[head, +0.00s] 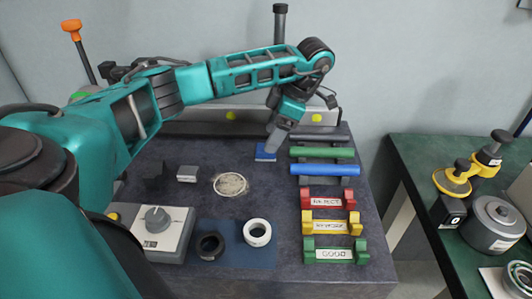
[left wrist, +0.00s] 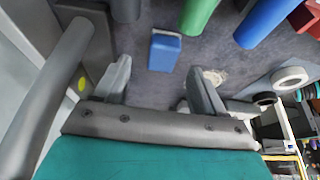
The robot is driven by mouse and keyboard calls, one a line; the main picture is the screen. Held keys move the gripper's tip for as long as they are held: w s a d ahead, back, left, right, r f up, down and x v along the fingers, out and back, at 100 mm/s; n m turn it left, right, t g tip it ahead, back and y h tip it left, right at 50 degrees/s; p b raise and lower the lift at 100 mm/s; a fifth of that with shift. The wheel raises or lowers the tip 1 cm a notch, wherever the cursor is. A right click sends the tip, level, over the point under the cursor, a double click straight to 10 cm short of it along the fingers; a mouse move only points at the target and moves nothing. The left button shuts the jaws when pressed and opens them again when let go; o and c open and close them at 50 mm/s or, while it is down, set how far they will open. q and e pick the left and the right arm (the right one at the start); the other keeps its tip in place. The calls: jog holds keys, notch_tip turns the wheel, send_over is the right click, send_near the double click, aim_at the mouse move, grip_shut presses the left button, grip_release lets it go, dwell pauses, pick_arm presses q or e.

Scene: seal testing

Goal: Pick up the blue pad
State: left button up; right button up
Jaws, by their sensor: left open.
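The blue pad (head: 264,154) lies on the dark table top, left of the green and blue rods. In the left wrist view the blue pad (left wrist: 165,52) shows as a blue block with a paler end, beyond the fingertips and roughly between their lines. My left gripper (head: 275,138) reaches down from above, close over the pad, and hides part of it in the head view. In the left wrist view its two fingers (left wrist: 160,82) are spread apart with nothing between them. My right gripper is not in view.
A green rod (head: 322,153) and a blue rod (head: 325,169) lie just right of the pad. Red, yellow and green labelled holders (head: 328,199) stand nearer. A round pale disc (head: 231,185), a white ring (head: 257,232) and a dial box (head: 160,232) are on the left and front.

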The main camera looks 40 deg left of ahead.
aim_at(260, 155)
pick_arm(q)
jog(key=x, duration=0.2)
jog(key=shift+s+f, duration=0.2)
jog(key=shift+f, duration=0.2)
jog(key=shift+s+a+f, duration=0.1)
jog(key=shift+f, duration=0.25)
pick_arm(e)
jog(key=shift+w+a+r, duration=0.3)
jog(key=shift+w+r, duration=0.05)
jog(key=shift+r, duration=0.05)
pick_arm(q)
jog(key=c, duration=1.2)
jog(key=shift+o, duration=0.2)
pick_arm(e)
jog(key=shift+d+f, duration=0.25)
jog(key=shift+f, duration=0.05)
pick_arm(q)
jog(key=shift+r, duration=0.1)
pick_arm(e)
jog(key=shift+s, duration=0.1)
